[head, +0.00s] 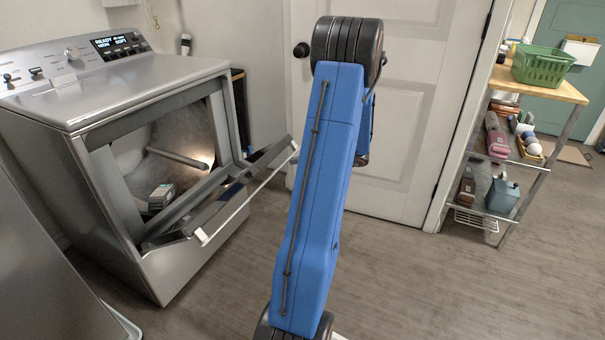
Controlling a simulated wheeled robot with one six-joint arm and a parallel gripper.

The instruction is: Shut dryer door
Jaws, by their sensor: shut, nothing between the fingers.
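The dryer (165,257) is a grey machine at the left with a lit display on its control panel. Its door (262,163) is open, folded down and outward from the lower edge of the opening. A pale bar runs along the door's outer edge. The lit drum inside (185,130) shows through the opening, with a small box-like item (161,196) low in it. My blue arm rises through the middle of the head view, to the right of the door. My gripper is not visible in this view.
A white room door (415,120) with a black knob is behind my arm. A wooden-topped shelf (560,90) with a green basket (543,65) stands at the right. Another grey appliance (45,270) is at the near left. The floor right of the dryer is clear.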

